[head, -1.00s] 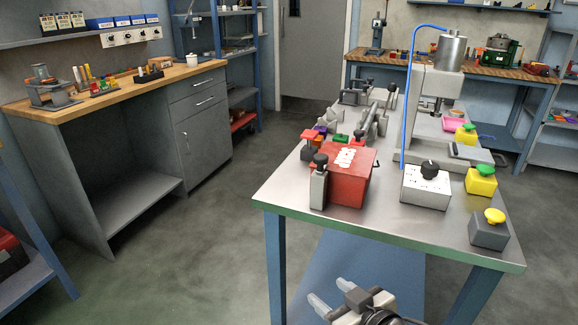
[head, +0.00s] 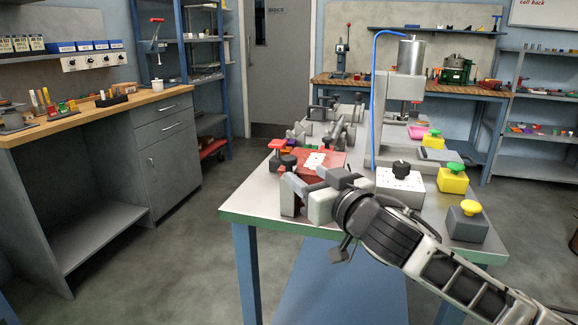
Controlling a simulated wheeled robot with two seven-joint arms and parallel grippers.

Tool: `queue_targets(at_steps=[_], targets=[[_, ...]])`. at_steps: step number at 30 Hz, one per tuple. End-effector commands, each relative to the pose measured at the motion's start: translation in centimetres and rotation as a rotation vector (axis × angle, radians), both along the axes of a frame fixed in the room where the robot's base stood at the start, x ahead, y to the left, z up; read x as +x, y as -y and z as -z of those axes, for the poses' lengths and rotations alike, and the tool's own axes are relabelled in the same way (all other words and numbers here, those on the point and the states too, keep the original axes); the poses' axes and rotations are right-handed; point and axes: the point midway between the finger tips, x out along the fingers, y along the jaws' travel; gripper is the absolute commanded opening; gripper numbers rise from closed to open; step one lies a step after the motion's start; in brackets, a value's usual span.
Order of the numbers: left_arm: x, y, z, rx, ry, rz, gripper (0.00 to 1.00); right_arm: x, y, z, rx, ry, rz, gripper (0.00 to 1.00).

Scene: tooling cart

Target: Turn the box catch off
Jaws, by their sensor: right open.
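A red box (head: 322,160) with white labels on top sits near the left front of the metal cart top. A dark round knob (head: 289,162) shows at its front left corner, above my gripper. The support below this knob is mostly hidden. I cannot tell for certain which part is the box catch. My right gripper (head: 293,192) is open at the front of the red box, with its fingers by the corner under the dark knob. I cannot tell whether they touch anything. The box's front is largely hidden. My left gripper is not in view.
A red-topped button (head: 276,147) stands behind the dark knob. A white box with a black knob (head: 401,170), a yellow box with a green button (head: 453,178) and a grey box with a yellow button (head: 467,222) stand to the right. A drill press (head: 401,95) rises behind.

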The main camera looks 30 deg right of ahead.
Motion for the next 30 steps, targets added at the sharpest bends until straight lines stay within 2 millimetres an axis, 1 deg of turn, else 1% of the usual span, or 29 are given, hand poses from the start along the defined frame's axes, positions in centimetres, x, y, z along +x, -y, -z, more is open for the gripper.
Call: queue_targets(at_steps=[1, 6, 12, 18, 26, 27, 29, 30], targets=[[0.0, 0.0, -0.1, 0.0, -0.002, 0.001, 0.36, 1.0, 0.1, -0.3, -0.002, 0.004, 0.001, 0.5], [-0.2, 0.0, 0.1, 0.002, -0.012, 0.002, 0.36, 4.1, 0.4, -0.3, -0.001, 0.004, 0.003, 0.5], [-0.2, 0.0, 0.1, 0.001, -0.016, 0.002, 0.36, 6.9, 0.6, -0.1, 0.0, 0.002, 0.002, 0.5], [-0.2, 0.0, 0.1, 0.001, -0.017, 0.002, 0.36, 8.3, 0.7, 0.0, -0.001, 0.0, 0.001, 0.5], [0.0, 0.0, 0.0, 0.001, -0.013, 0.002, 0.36, 8.4, 0.6, 0.0, -0.002, 0.0, 0.0, 0.5], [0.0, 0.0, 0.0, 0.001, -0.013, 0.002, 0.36, 8.4, 0.6, 0.0, -0.002, 0.0, 0.0, 0.48], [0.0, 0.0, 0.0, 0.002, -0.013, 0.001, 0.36, 8.4, 0.6, 0.0, -0.002, 0.0, 0.0, 0.31], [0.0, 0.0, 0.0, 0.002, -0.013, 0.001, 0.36, 8.4, 0.6, 0.0, -0.002, 0.0, 0.0, 0.2]])
